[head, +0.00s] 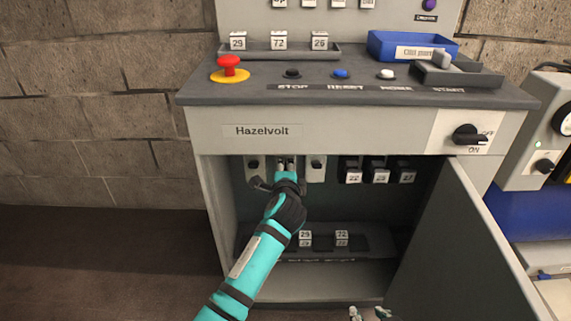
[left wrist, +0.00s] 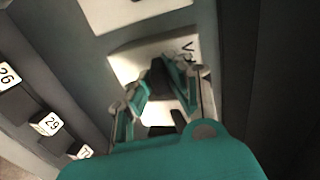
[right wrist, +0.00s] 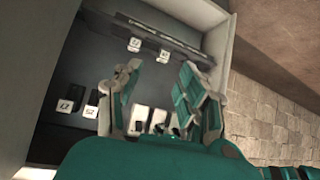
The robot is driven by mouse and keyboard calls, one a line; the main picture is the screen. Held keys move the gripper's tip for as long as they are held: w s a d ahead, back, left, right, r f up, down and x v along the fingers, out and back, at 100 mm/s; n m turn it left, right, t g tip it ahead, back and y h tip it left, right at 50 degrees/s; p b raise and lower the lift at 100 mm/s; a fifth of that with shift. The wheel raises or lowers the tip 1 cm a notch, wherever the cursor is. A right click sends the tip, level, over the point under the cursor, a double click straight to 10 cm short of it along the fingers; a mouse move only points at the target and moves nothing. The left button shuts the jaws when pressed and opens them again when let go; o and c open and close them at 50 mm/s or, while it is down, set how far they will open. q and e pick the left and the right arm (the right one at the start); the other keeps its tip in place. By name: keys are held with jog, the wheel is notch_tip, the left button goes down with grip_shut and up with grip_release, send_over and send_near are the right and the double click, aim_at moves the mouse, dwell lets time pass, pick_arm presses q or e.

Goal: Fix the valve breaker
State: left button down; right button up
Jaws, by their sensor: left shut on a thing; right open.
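The open Hazelvolt cabinet (head: 213,215) holds a row of breakers under its console top. My left gripper (head: 286,170) reaches in at the middle white breaker (head: 281,160), mostly hidden behind it in the head view. In the left wrist view this white breaker (left wrist: 125,62) bears a label starting with "V", the rest hidden. The left fingers are shut on its black lever (left wrist: 158,80). My right gripper (right wrist: 158,92) is open and empty in front of the cabinet; its fingertips show at the bottom of the head view (head: 370,313).
White breakers flank it left (head: 252,168) and right (head: 316,170); black numbered breakers (head: 378,172) hang further right. A lower rack (head: 270,240) holds two numbered blocks. The open cabinet door (head: 455,250) bounds the right side. A rotary switch (head: 467,134) sits above it.

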pick_arm(q)
jog(key=r+g+p, duration=0.1)
jog(key=p, duration=0.3)
jog(key=shift+w+r, duration=0.1)
jog(key=shift+r, duration=0.1)
jog(key=g+p, duration=0.1)
jog(key=p, duration=0.5)
jog(key=shift+w+f+g, duration=0.1)
jog(key=shift+g, duration=0.3)
pick_arm(e)
jog(key=s+d+f+g, duration=0.1)
jog(key=s+f+g, duration=0.2)
jog(key=s+f, duration=0.4)
jog(key=s+d+f+g+h, duration=0.1)
jog(key=s+f+g, duration=0.3)
jog(key=f, duration=1.3)
jog(key=s+d, duration=0.1)
jog(key=s, duration=0.2)
jog(key=shift+d+f+g+h, duration=0.25)
jog(key=shift+d+g+h, duration=0.05)
pick_arm(q)
jog(key=c, duration=1.3)
grip_release()
jog(key=v, duration=0.8)
jog(key=shift+f, duration=0.1)
